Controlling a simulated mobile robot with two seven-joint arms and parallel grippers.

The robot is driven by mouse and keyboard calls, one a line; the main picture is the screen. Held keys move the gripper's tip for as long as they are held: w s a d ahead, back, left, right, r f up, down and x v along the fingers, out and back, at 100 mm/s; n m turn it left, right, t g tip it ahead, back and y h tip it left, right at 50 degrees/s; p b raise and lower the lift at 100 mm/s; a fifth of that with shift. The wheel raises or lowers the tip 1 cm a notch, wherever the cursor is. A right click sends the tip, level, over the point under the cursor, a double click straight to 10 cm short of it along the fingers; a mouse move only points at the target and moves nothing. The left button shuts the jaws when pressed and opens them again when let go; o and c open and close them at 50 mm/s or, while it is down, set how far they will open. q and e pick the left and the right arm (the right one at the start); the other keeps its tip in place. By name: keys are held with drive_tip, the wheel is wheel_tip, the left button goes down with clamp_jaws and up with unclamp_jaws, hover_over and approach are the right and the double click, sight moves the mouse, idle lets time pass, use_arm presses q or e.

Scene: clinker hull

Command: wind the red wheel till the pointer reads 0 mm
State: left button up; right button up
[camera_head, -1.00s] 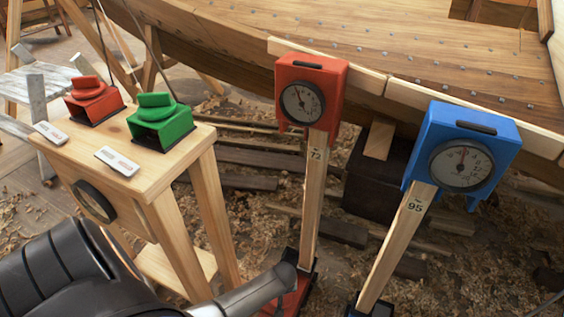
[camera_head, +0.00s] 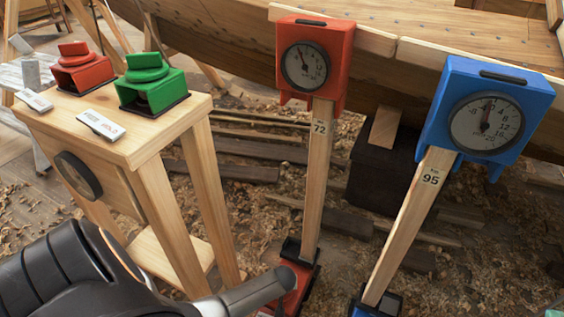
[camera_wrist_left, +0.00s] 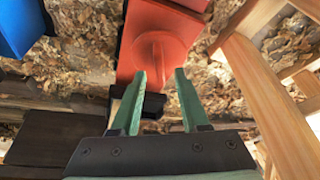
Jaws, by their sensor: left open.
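The red gauge box (camera_head: 315,62) stands on a wooden post marked 72. Its pointer on the round dial (camera_head: 304,67) leans up and left; the figures are too small to read. The red base (camera_head: 296,282) at the post's foot is partly hidden by my left arm. In the left wrist view, a rounded red part (camera_wrist_left: 162,52), apparently the red wheel, lies on the red body just beyond my left gripper (camera_wrist_left: 161,82). The green fingers are open and apart on either side of it in the picture, with nothing held. My right gripper is out of view.
A blue gauge box (camera_head: 490,112) on a post marked 95 stands to the right. A wooden stand (camera_head: 160,140) at left carries red (camera_head: 82,72) and green (camera_head: 152,86) fittings. The wooden hull (camera_head: 420,70) runs behind. Shavings and planks cover the floor.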

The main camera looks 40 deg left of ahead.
use_arm(q)
drive_tip(key=shift+b+x, duration=0.4)
drive_tip(key=shift+x, duration=0.45)
clamp_jaws()
